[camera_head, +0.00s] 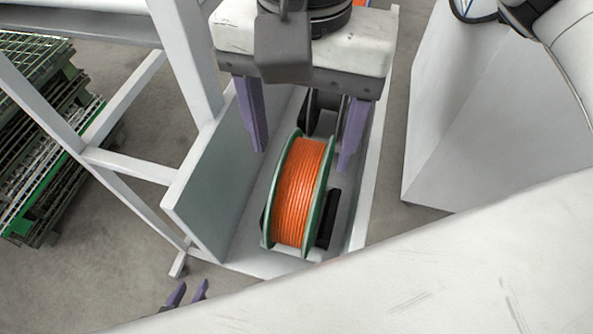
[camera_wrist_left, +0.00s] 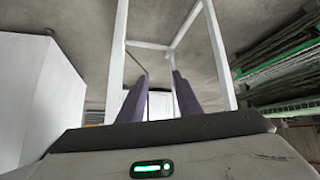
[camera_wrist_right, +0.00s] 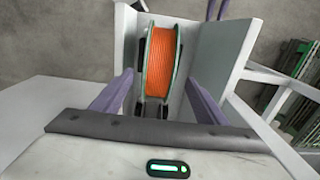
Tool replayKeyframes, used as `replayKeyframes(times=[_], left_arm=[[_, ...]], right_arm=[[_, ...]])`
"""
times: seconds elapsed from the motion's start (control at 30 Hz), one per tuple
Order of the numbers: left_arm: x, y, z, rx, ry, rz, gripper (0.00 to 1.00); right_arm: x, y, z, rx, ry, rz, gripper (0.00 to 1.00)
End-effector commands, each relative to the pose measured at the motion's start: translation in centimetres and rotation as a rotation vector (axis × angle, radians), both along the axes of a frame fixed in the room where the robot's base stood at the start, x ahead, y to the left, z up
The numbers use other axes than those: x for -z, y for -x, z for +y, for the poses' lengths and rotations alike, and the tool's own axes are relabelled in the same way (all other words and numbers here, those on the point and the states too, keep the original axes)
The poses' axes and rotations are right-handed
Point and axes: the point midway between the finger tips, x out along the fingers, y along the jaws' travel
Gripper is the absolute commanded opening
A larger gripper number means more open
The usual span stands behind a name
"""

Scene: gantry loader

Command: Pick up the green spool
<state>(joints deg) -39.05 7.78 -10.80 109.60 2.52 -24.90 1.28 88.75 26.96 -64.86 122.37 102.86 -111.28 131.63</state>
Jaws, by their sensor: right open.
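The green spool (camera_head: 298,200) has green flanges and an orange winding. It stands on edge in a narrow pale trough (camera_head: 245,235), with black supports beside it. My right gripper (camera_head: 303,160) is open above and behind the spool, its purple fingers spread wider than the spool. In the right wrist view the spool (camera_wrist_right: 161,62) shows between and beyond the open fingers (camera_wrist_right: 160,77). I cannot tell whether they touch it. My left gripper (camera_head: 192,284) is low at the bottom left, away from the spool. In the left wrist view its fingers (camera_wrist_left: 161,74) are apart and empty.
A white frame (camera_head: 185,60) with posts and bars stands left of the trough. Stacked green and metal racks (camera_head: 40,140) are at far left. A white block-like cabinet (camera_head: 470,120) stands to the right. Grey floor shows between them.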

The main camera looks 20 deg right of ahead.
Motion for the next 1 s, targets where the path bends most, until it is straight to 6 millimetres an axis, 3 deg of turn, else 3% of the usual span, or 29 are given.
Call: replayKeyframes(times=[0.17,0.53,0.87,1.0], left_arm=[[1.1,1.2,0.0,0.002,-0.001,0.027,0.31],[1.4,0.7,-0.1,0.003,-0.001,0.018,0.31],[0.9,-0.1,-0.1,0.002,0.001,-0.001,0.31],[0.9,-0.1,-0.1,0.002,0.001,0.000,0.31]], right_arm=[[2.1,0.0,0.0,0.000,0.000,0.000,0.67],[6.7,-0.1,-0.3,0.000,-0.001,0.001,0.67],[7.5,-0.2,-0.3,0.000,-0.001,-0.002,0.67],[7.4,-0.2,-0.3,0.000,-0.001,-0.002,0.47]])
